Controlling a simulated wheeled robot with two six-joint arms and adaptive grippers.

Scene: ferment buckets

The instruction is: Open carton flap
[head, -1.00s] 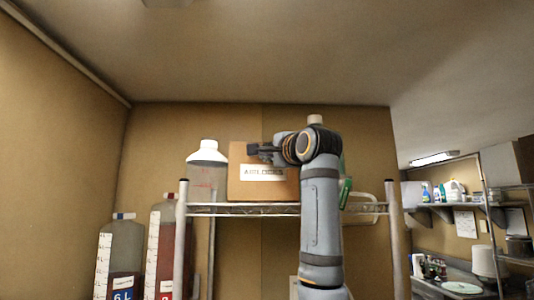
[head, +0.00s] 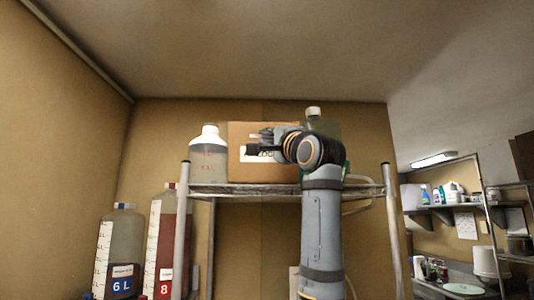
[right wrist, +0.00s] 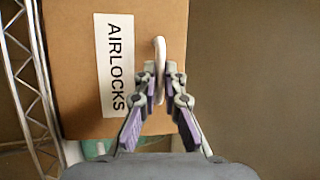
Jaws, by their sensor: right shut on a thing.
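The brown carton (head: 243,134) stands on the upper rack shelf in the head view. Its white label shows partly behind my gripper. In the right wrist view, the carton (right wrist: 75,100) fills the left half and its label reads AIRLOCKS. A thin white tab (right wrist: 161,50) stands out from the carton face beside the label. My right gripper (right wrist: 163,72) is shut on this tab, with a fingertip on each side. In the head view my right gripper (head: 256,145) lies across the carton front. The flap's edges cannot be made out. My left gripper is not in view.
A white-capped jug (head: 208,163) stands close left of the carton. A greenish bottle (head: 322,123) stands to its right, partly behind my arm. The wire shelf (head: 240,190) runs below them. Tall measuring containers (head: 120,255) stand lower left.

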